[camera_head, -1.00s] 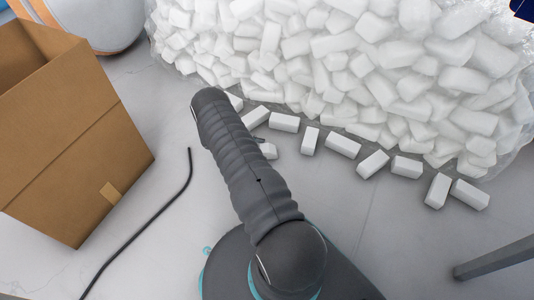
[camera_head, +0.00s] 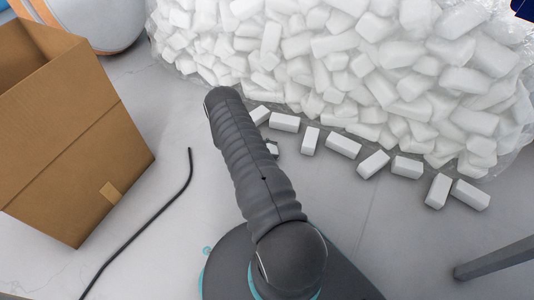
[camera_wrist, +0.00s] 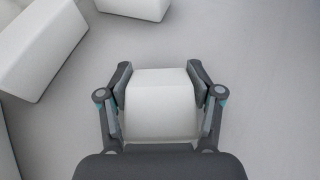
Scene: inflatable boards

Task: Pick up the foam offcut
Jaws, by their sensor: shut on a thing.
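A white foam offcut (camera_wrist: 160,105) sits between the fingers of my gripper (camera_wrist: 159,82) in the wrist view. Both fingers press on its sides, one left and one right, so my gripper is shut on it. Its near end is hidden by the dark gripper body. I cannot tell from the wrist view whether it touches the floor. In the head view my arm hides most of the gripper. A small bit of white foam (camera_head: 273,150) shows just right of the arm there.
Several loose foam blocks (camera_head: 343,146) lie in a row before a big clear bag of foam pieces (camera_head: 390,75). An open cardboard box (camera_head: 85,150) stands at left. A dark cable (camera_head: 150,220) lies on the floor beside it. A grey bar (camera_head: 500,258) is at lower right.

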